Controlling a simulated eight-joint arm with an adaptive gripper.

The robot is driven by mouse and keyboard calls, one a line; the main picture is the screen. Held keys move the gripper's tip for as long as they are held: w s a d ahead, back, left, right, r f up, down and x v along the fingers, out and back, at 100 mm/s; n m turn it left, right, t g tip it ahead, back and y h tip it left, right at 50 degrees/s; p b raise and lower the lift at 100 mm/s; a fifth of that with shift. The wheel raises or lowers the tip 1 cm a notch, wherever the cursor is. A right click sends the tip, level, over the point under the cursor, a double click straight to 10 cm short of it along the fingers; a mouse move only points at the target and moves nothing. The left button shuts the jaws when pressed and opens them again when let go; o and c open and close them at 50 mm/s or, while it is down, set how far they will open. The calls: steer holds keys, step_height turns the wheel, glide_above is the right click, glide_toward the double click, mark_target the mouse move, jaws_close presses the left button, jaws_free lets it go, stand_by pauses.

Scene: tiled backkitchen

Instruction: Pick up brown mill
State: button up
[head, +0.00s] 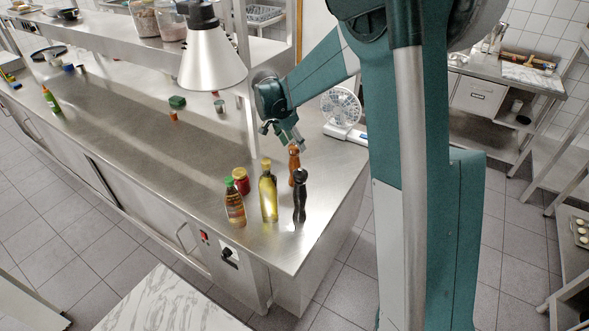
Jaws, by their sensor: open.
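The brown mill (292,178) stands upright near the right end of the steel counter. It is partly hidden by the black mill in front of it. My gripper (292,146) is open and comes down from the upper left to the top of the brown mill. Its fingers overlap the mill's top in the head view. I cannot tell whether they touch it or stand around it.
The black mill (300,199), an oil bottle (268,197), a sauce bottle (234,208) and a red jar (241,181) stand close by. A white fan (341,107) is behind. A lamp (212,62) hangs left of my arm. The counter's (130,115) middle is mostly clear.

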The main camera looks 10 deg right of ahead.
steer(key=shift+s+a+f, duration=0.1)
steer(key=shift+s+a, duration=0.1)
steer(key=shift+a, duration=0.05)
steer(key=shift+f, duration=0.15)
steer(key=shift+x, duration=1.2)
steer(key=shift+p+x, duration=0.3)
steer(key=shift+x, duration=2.3)
steer(key=shift+s, duration=0.2)
